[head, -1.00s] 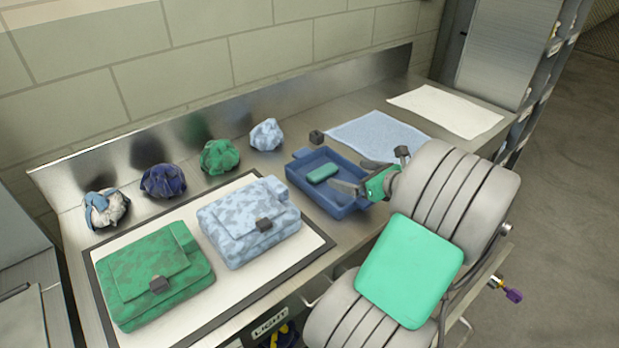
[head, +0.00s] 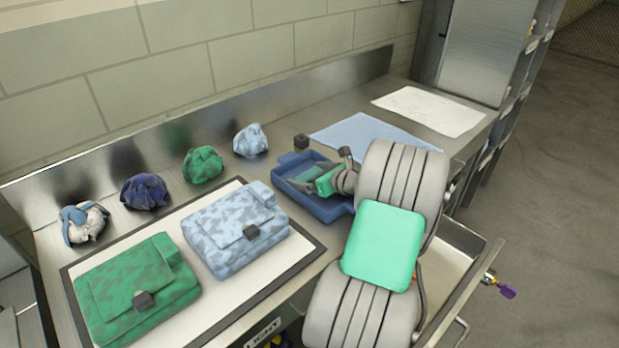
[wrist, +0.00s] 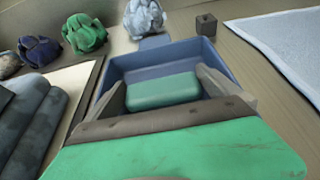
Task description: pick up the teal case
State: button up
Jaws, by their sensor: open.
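The teal case (wrist: 163,91) lies in the blue tray (wrist: 205,52), seen clearly in the wrist view. In the head view the tray (head: 327,208) sits on the metal counter, and the case is mostly hidden behind my gripper. My gripper (head: 302,180) is over the tray. In the wrist view the fingers of my gripper (wrist: 160,88) are spread apart, one on each side of the case. I cannot tell whether they touch it.
A green camouflage bag (head: 135,290) and a light blue one (head: 235,228) lie on a white mat (head: 190,312) left of the tray. Several crumpled cloth bundles (head: 203,165) line the back. A small dark cube (head: 301,142) and a blue cloth (head: 365,132) lie beyond the tray.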

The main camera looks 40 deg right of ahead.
jog(key=shift+c, duration=0.2)
jog(key=shift+r, duration=0.1)
jog(key=c, duration=1)
